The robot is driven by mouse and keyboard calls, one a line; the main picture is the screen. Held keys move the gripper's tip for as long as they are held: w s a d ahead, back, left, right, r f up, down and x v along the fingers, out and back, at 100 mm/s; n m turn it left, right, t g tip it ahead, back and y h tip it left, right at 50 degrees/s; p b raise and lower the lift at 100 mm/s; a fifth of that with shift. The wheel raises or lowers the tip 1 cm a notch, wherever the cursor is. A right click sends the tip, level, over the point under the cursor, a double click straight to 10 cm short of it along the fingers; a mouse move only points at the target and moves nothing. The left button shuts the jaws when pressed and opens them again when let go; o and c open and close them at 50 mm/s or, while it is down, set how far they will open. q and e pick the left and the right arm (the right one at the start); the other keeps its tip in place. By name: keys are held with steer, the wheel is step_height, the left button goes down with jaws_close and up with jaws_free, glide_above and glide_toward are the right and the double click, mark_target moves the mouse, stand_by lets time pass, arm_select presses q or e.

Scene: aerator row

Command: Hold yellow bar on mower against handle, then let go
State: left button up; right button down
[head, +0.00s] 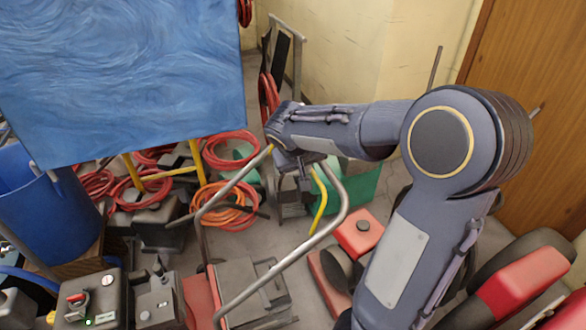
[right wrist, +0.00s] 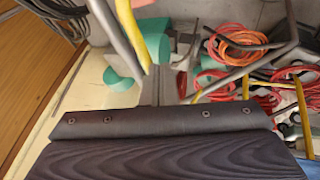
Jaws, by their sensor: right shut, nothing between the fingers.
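The mower's grey tube handle (head: 343,190) rises from the mower deck (head: 250,290) in the lower middle of the head view. The yellow bar (head: 321,205) shows just inside the handle's right tube, with a gap between them lower down. My right gripper (head: 300,172) is at the top of the handle, beside the bar's upper end; it is shut with nothing in it. In the right wrist view, the yellow bar (right wrist: 131,32) runs next to the grey handle tube (right wrist: 105,28). The fingertips are hard to make out, and contact cannot be told. My left gripper is out of view.
A large blue panel (head: 120,70) fills the upper left. Coiled orange hoses (head: 230,205), a blue bin (head: 40,210) and other machines crowd the floor at left. Red machines (head: 515,280) stand at lower right, and a green object (head: 355,185) lies behind the handle.

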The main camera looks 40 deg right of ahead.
steer(key=d, duration=0.1)
steer(key=y, duration=0.1)
steer(key=s+d, duration=0.1)
steer(key=shift+d+f+y+b, duration=0.3)
steer(key=shift+s+d+f+b, duration=0.2)
steer(key=shift+d+f+b, duration=0.15)
steer(key=shift+d, duration=0.35)
steer(key=shift+s+d+f+b, duration=0.25)
steer(key=shift+d+b, duration=0.1)
steer(key=shift+d, duration=0.35)
stand_by(1.7)
